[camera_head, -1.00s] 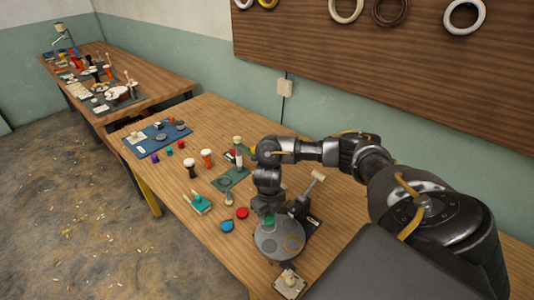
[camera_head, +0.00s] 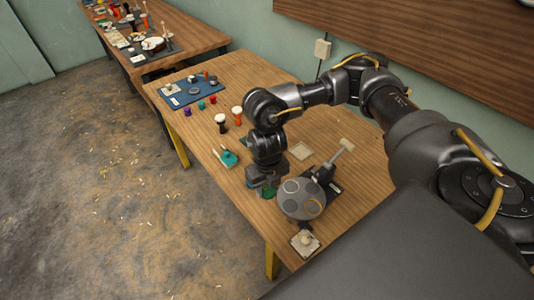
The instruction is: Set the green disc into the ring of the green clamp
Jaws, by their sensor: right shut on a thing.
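My right gripper (camera_head: 264,187) points down over the near part of the table, just left of the round grey plate. It is shut on the green disc (camera_head: 268,193), of which only a small part shows below the jaws. I cannot pick out the green clamp and its ring for sure. A dark green flat piece (camera_head: 244,141) shows only as a sliver beside my right arm, which hides the rest. My left gripper is not in view.
A teal tool (camera_head: 228,158) lies near the left edge.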

